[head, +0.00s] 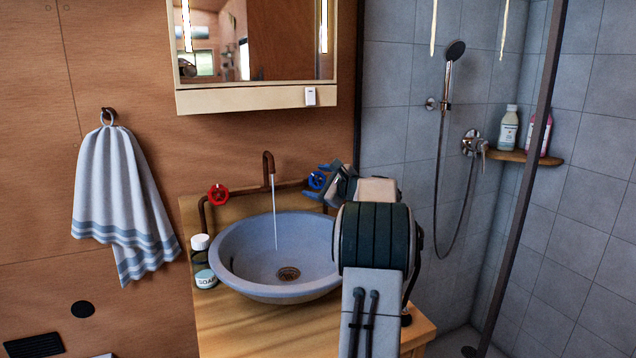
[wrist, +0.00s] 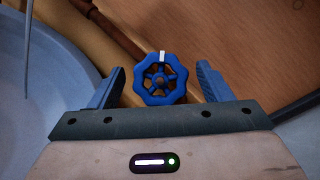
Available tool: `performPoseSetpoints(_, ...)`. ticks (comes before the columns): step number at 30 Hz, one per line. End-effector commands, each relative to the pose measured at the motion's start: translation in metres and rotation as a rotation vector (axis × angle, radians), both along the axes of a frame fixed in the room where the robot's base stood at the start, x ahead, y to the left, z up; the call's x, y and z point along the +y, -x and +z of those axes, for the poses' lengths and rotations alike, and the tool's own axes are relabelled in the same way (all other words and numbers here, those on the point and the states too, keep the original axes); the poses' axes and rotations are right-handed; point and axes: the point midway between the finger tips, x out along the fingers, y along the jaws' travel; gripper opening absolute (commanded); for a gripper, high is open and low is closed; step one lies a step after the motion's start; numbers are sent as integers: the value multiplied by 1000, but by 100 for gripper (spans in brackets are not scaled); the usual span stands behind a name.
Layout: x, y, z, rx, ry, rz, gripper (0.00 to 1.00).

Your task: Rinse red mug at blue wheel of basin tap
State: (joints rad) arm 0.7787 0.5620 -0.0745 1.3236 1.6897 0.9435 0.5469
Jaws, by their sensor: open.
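The basin (head: 240,262) is a blue-grey bowl on a wooden counter. Water runs in a thin stream from the copper tap spout (head: 268,163) into it. The blue wheel (head: 317,181) is at the right end of the tap pipe and the red wheel (head: 218,194) at the left. In the wrist view the blue wheel (wrist: 160,79) has a white mark at its top and lies ahead, between my open fingertips. My gripper (head: 324,180) is open and empty, close to the blue wheel; contact cannot be told. No red mug is visible in either view.
A soap bottle (head: 203,262) stands left of the basin on the counter (head: 235,325). A towel (head: 122,200) hangs on the left wall. A mirror cabinet (head: 255,100) is above the tap. A shower frame post (head: 520,180) stands to the right.

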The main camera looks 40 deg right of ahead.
Motion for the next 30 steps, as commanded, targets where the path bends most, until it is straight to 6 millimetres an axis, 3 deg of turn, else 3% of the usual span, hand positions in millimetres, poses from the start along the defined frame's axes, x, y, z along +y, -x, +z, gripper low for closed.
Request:
performPoseSetpoints(5,-3,23,3,-1,0,-4,72)
performPoseSetpoints(18,-11,115,15,-1,1,-2,72)
performPoseSetpoints(24,-13,133,16,0,0,-1,72)
performPoseSetpoints(30,-13,135,16,1,0,-1,72)
